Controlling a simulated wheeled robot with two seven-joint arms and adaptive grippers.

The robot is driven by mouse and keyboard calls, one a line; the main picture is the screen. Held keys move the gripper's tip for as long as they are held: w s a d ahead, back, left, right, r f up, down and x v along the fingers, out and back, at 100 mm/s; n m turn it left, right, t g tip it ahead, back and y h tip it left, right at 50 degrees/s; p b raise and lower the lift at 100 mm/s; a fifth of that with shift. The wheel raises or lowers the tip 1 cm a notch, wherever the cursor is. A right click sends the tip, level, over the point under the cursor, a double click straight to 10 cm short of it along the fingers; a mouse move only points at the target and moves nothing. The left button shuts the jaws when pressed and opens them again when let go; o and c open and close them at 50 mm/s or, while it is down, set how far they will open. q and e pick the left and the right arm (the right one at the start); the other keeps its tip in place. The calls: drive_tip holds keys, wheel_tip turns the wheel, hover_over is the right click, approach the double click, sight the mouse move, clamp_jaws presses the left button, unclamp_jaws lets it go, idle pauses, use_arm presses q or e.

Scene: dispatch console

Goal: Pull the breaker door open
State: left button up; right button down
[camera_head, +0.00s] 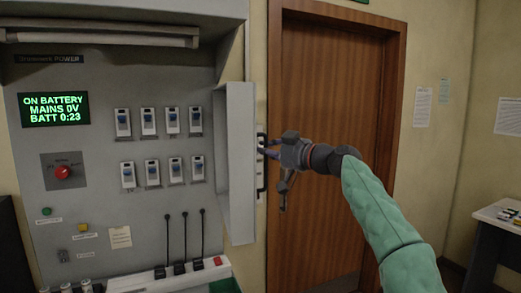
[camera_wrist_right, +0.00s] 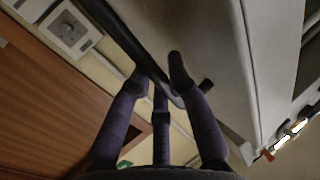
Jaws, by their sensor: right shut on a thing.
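The grey breaker door (camera_head: 237,160) stands swung out from the right side of the panel, seen nearly edge-on in the head view. Its dark bar handle (camera_head: 261,165) is on the face turned to the right. My right gripper (camera_head: 268,149) is at this handle, its fingers closed around the bar. In the right wrist view, my right gripper's fingers (camera_wrist_right: 162,85) straddle the dark handle (camera_wrist_right: 132,42), with the pale door (camera_wrist_right: 215,50) beside them. The exact finger contact is partly hidden. My left gripper is not in view.
The panel (camera_head: 90,150) carries several blue-toggle breakers, a red rotary knob (camera_head: 63,172) and a green-lettered display (camera_head: 54,108). A brown wooden door (camera_head: 325,130) is behind my right arm. A table (camera_head: 500,215) stands at the far right.

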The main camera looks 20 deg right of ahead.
drive_tip(key=shift+w+d+f, duration=0.2)
drive_tip(key=shift+d, duration=0.15)
idle(0.3)
drive_tip(key=c, duration=1.2)
unclamp_jaws()
drive_tip(key=shift+d, duration=0.1)
drive_tip(key=shift+o, duration=0.2)
drive_tip(key=shift+s+r, duration=0.1)
drive_tip(key=v, duration=1.2)
